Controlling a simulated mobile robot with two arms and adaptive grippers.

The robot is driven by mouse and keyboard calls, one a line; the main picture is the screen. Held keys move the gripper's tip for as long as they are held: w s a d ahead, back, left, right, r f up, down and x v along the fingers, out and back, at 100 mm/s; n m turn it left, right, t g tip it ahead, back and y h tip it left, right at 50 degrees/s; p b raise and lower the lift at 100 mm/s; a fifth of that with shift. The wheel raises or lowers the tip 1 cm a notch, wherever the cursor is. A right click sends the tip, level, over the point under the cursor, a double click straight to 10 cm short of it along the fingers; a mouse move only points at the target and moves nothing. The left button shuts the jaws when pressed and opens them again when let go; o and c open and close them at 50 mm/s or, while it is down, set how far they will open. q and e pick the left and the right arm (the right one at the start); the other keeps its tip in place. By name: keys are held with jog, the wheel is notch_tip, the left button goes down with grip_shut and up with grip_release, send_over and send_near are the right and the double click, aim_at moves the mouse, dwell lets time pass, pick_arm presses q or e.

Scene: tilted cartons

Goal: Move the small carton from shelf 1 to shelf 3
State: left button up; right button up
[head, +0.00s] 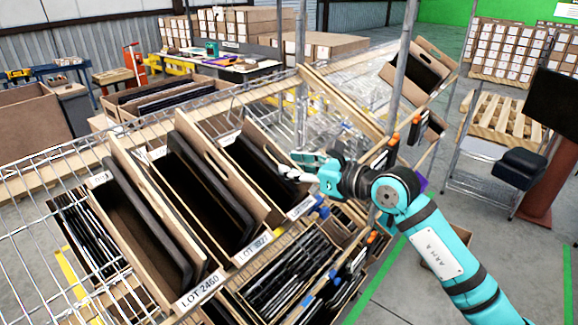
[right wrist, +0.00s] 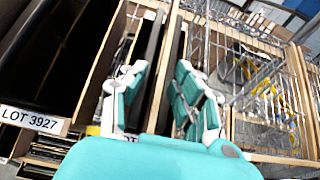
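The small carton (head: 301,207) is the rightmost and smallest of three open, tilted cartons on the upper wire shelf in the head view. It has dark flat contents and a white front label. My right gripper (head: 308,168) is at its right front corner. In the right wrist view, the gripper's fingers (right wrist: 160,98) are spread, with a side wall of the small carton (right wrist: 165,65) and dark contents showing between them. I cannot tell if the fingers touch it. The label there is mostly hidden by the gripper. My left gripper is not in view.
The cartons labelled LOT 3927 (head: 252,249) and LOT 2460 (head: 197,290) stand to the left. Lower bins (head: 290,270) hold dark items. A metal post (head: 403,65) and another tilted carton (head: 432,62) are behind right.

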jog(key=shift+c, duration=0.2)
grip_shut()
dwell(0.6)
jog(key=shift+r, duration=0.25)
notch_tip(320, 180, up, 8)
jog(key=p, duration=0.5)
jog(key=shift+f, duration=0.1)
